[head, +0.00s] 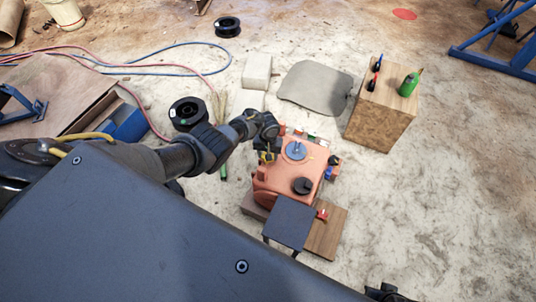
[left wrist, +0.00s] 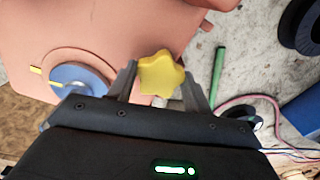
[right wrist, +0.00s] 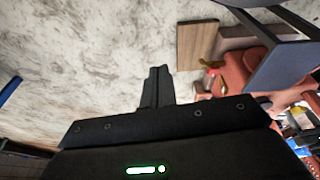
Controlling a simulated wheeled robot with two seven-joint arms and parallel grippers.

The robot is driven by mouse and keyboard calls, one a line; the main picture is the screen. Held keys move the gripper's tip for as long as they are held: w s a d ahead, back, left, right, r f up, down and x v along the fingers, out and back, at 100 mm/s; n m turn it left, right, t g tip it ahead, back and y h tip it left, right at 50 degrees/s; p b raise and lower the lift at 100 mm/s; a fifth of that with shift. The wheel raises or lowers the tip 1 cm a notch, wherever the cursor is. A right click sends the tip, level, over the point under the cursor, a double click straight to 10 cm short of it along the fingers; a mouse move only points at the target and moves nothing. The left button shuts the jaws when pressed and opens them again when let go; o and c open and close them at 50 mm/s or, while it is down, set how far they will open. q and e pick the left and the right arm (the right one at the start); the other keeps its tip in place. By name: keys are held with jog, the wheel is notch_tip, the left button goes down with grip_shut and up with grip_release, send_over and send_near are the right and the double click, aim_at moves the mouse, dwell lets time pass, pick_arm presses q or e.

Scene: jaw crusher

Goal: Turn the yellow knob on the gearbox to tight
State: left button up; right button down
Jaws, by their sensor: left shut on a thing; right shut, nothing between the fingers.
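The yellow star-shaped knob (left wrist: 161,74) sits at the edge of the salmon-coloured gearbox in the left wrist view. My left gripper (left wrist: 163,88) is shut on the knob, one finger on each side of it. In the head view the gearbox (head: 268,186) stands on the floor, and my left gripper (head: 268,153) is at its upper left, mostly covering the knob. A blue-grey disc (head: 296,150) and a black knob (head: 302,186) are on the gearbox top. My right gripper (right wrist: 158,72) is shut and empty above the bare floor, apart from the gearbox.
A dark panel (head: 290,222) and a wooden board (head: 326,232) are at the gearbox's near side. A wooden box (head: 378,122) with a green bottle (head: 409,84) stands to the right. A black spool (head: 187,113) and hoses lie left.

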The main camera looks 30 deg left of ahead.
pick_arm(q)
jog(key=m, duration=0.5)
jog(key=shift+a+m, duration=0.1)
jog(key=shift+m, duration=0.2)
jog(key=m, duration=0.4)
jog(key=shift+m+b, duration=0.3)
jog(key=m, duration=0.3)
jog(key=shift+w+m+b, duration=0.1)
jog(key=shift+m+b, duration=0.2)
jog(key=shift+b, duration=0.1)
jog(key=m, duration=0.2)
jog(key=shift+m+b, duration=0.6)
jog(key=shift+m, duration=1.2)
pick_arm(e)
notch_tip(320, 180, up, 6)
jog(key=shift+s+d, duration=0.15)
jog(key=shift+s, duration=0.15)
jog(key=shift+r, duration=0.15)
